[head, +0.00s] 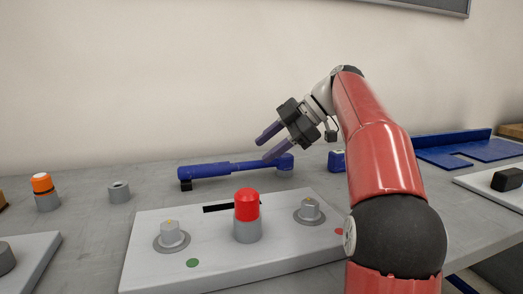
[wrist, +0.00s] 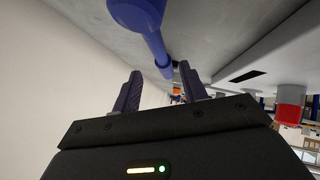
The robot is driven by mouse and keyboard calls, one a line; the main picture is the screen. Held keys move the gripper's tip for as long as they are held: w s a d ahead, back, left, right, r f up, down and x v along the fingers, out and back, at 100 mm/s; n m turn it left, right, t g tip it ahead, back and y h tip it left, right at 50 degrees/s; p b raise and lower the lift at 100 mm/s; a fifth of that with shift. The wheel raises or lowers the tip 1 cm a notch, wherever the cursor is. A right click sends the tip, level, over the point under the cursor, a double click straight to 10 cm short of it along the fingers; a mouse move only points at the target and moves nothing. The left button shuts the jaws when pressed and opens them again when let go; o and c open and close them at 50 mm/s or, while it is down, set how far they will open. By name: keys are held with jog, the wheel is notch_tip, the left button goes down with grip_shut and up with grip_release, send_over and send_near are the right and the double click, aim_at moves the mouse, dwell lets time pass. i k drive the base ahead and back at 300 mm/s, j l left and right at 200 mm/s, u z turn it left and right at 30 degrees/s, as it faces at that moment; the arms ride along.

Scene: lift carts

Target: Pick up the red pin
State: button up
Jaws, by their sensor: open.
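The red pin (head: 247,205) stands upright in a grey collar (head: 247,231) near the middle of the white board (head: 200,271) in the head view. It also shows at the right edge of the wrist view (wrist: 291,115). My gripper (head: 267,147) is open and empty, raised behind and a little right of the pin, above the blue wrench-like tool. In the wrist view its two purple fingers (wrist: 163,92) are spread with nothing between them. My gripper is clear of the red pin.
The blue tool (head: 225,170) lies behind the board. Hex-topped posts (head: 171,235) (head: 310,210) flank the pin. An orange-topped pin (head: 43,190) and a grey ring (head: 119,192) stand left. A blue plate (head: 455,150) and a black block (head: 507,179) are right.

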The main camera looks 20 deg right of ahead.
aim_at(246, 200)
jog(key=k+j, duration=0.1)
jog(key=k, duration=0.65)
jog(key=k+j, duration=0.1)
jog(key=k, duration=0.65)
